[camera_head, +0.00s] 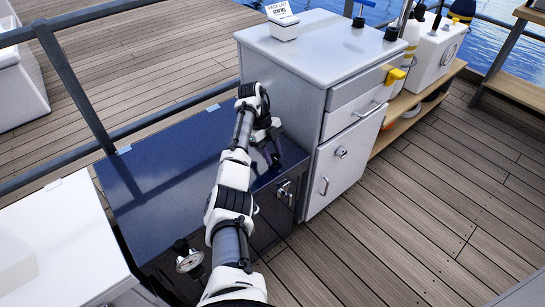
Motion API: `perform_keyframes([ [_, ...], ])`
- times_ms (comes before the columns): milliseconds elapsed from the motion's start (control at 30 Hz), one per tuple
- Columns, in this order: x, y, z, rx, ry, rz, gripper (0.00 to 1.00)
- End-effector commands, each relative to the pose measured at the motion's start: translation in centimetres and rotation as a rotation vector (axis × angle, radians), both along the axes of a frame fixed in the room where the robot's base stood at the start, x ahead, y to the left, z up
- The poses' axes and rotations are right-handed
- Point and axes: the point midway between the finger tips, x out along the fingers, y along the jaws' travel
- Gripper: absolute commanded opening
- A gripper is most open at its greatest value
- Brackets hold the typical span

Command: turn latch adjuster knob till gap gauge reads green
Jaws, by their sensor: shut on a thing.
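My arm reaches over a dark blue locker (150,185) with a flat, shiny lid. My gripper (276,163) points down at the lid's right end and is shut on what seems to be the latch adjuster knob, mostly hidden by the fingers. A metal latch (284,189) is on the locker's front, just below the gripper. A round gauge with a pale face (189,262) is on the locker's near left part, beside my arm. Its reading is too small to tell.
A grey cabinet (285,75) with drawers and handles stands close behind and right of the gripper. A white box (60,245) is at near left. A railing (75,85) runs behind the locker. The deck (430,215) at right is clear.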

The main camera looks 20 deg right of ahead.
Motion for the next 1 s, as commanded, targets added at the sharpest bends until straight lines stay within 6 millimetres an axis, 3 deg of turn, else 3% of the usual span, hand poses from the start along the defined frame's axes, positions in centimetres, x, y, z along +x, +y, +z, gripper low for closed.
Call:
perform_keyframes([
  [300, 0.3, -0.06, 0.61, -0.005, -0.01, -0.107, 0.11],
  [800, 0.35, -0.08, 0.69, -0.006, -0.013, -0.124, 0.11],
  [833, 0.35, -0.08, 0.69, -0.006, -0.013, -0.124, 0.35],
  [1000, 0.26, -0.06, 0.49, -0.005, -0.009, -0.125, 0.56],
])
